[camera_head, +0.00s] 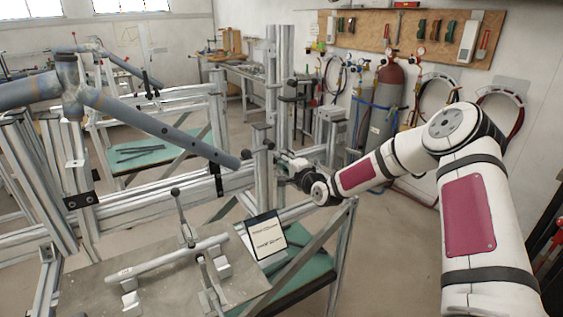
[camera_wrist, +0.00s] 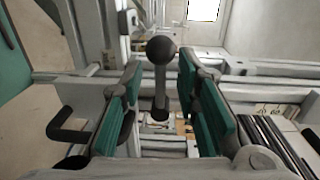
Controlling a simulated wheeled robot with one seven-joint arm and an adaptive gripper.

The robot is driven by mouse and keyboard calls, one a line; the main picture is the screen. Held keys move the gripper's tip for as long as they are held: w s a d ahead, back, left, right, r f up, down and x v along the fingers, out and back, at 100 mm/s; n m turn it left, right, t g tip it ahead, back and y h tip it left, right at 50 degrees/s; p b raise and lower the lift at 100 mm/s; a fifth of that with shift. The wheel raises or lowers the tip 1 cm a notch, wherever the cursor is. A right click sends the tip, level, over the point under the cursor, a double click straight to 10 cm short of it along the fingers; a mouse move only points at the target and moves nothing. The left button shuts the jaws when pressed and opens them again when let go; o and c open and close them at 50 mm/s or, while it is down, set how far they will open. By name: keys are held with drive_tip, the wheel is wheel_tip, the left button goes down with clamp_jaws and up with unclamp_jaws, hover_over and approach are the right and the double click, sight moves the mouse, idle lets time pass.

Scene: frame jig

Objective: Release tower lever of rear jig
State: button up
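In the wrist view a lever with a dark round knob (camera_wrist: 161,49) and a grey shaft stands upright between the teal pads of my gripper (camera_wrist: 160,84). The pads are apart, with a visible gap on each side of the shaft. In the head view my gripper (camera_head: 297,173) is beside an upright aluminium post (camera_head: 263,185) of the jig in the middle. Dark knobs show near the top of this post. My fingers are small there and partly hidden, so I cannot tell which knob is between them.
A grey-blue tube frame (camera_head: 150,121) rests on the jig, its lower end close to the post. A front plate (camera_head: 90,285) bears a clamped tube (camera_head: 165,261) and upright levers. A small label card (camera_head: 266,236) stands at its edge. Open floor (camera_head: 390,255) lies to the right.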

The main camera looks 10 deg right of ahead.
drive_tip(key=shift+c, duration=0.6)
clamp_jaws()
drive_tip(key=shift+f, duration=0.1)
drive_tip(key=shift+m, duration=0.4)
